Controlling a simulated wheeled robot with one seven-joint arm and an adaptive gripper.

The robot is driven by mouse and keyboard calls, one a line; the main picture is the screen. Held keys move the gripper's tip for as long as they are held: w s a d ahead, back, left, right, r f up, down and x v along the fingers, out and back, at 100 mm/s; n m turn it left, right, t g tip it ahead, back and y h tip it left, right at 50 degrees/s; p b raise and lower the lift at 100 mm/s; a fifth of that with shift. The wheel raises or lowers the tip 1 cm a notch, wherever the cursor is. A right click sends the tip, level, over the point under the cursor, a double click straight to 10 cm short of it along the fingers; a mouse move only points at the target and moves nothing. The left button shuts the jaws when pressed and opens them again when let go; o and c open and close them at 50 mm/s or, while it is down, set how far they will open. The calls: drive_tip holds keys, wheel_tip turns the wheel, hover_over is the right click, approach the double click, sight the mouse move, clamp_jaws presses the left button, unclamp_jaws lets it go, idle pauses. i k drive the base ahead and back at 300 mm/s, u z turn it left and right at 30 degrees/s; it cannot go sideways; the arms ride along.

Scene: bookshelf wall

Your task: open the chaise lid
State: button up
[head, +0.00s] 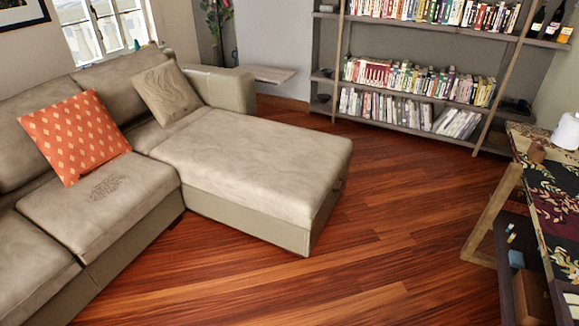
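The chaise lid (255,160) is the broad beige cushioned top of the chaise, at the right end of the sofa. It lies flat and closed on the chaise base (250,222). My gripper is not in view.
The beige sofa (105,200) carries an orange pillow (74,137) and a beige pillow (168,93). A bookshelf (420,97) stands at the back. A patterned table (550,200) stands at the right. The wooden floor (400,210) between chaise and table is clear.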

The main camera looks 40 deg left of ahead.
sight(309, 223)
drive_tip(key=u, duration=0.55)
drive_tip(key=i, duration=0.5)
drive_tip(key=u, duration=0.3)
drive_tip(key=k, duration=0.4)
drive_tip(key=u, duration=0.95)
drive_tip(key=i, duration=1.75)
drive_tip(key=z, duration=0.75)
